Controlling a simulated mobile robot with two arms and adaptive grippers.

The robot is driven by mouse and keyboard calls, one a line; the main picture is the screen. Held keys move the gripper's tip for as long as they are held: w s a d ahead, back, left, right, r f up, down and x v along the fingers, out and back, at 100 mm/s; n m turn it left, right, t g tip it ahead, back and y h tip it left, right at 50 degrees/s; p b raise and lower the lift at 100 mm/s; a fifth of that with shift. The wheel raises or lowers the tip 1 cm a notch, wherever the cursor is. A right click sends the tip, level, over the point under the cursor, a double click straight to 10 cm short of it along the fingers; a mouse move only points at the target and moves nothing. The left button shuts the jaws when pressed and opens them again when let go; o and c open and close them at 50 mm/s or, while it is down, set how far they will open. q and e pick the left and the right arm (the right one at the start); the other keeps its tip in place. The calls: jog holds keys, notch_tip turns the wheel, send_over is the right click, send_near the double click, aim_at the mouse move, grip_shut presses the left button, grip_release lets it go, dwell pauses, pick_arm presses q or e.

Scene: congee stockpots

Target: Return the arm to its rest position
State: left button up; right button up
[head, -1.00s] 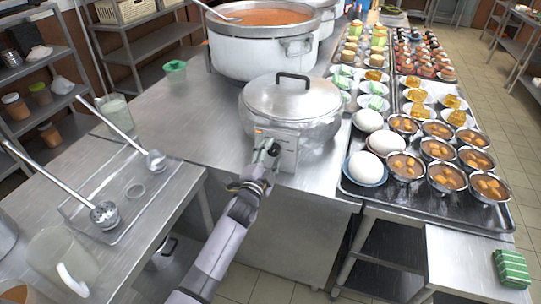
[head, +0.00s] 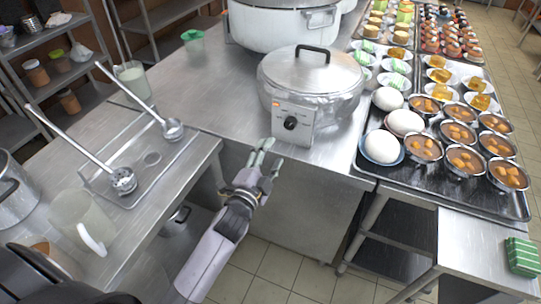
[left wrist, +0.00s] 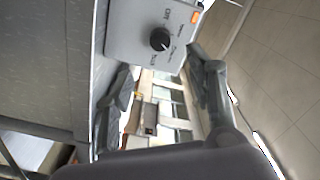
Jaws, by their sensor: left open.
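My left gripper (head: 264,156) is open and empty in the head view. It is just in front of the steel counter's edge, below and left of a cooker's control box (head: 292,126). The round lidded cooker (head: 312,82) stands on the counter. The box has a black knob (head: 290,123) and an orange light. In the left wrist view my left gripper's fingers (left wrist: 160,90) are spread apart, with the knob (left wrist: 160,39) beyond them and not touched. My right gripper does not show.
A large white stockpot (head: 283,27) stands behind the cooker. Trays of bowls and food (head: 455,197) fill the right counter. A side table (head: 85,165) with two ladles (head: 122,178) and a pitcher (head: 82,218) is at left. Open floor (head: 320,284) shows in front.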

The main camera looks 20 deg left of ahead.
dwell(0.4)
pick_arm(q)
jog(key=s+f+n+g, duration=0.25)
jog(key=s+f, duration=0.25)
jog(key=f, duration=0.7)
jog(key=s+f+n+g, duration=0.1)
jog(key=s+f+g, duration=0.3)
jog(key=f, duration=0.8)
jog(key=s+f+n+g, duration=0.2)
jog(key=s+f, duration=0.4)
jog(key=f, duration=0.5)
jog(key=s+a+f+n+g, duration=0.1)
jog(key=s+f+g, duration=0.1)
jog(key=s+f, duration=0.4)
jog(key=s+a+f+n+g, duration=0.1)
jog(key=s+f, duration=0.5)
jog(key=s, duration=1)
jog(key=s+a+f+n+g, duration=0.1)
jog(key=s+f+g, duration=0.4)
jog(key=s, duration=0.6)
jog(key=shift+s+f+n+y, duration=0.2)
jog(key=shift+f+n+y, duration=0.1)
jog(key=shift+f+n, duration=0.35)
jog(key=shift+r+g, duration=0.1)
jog(key=shift+g, duration=0.15)
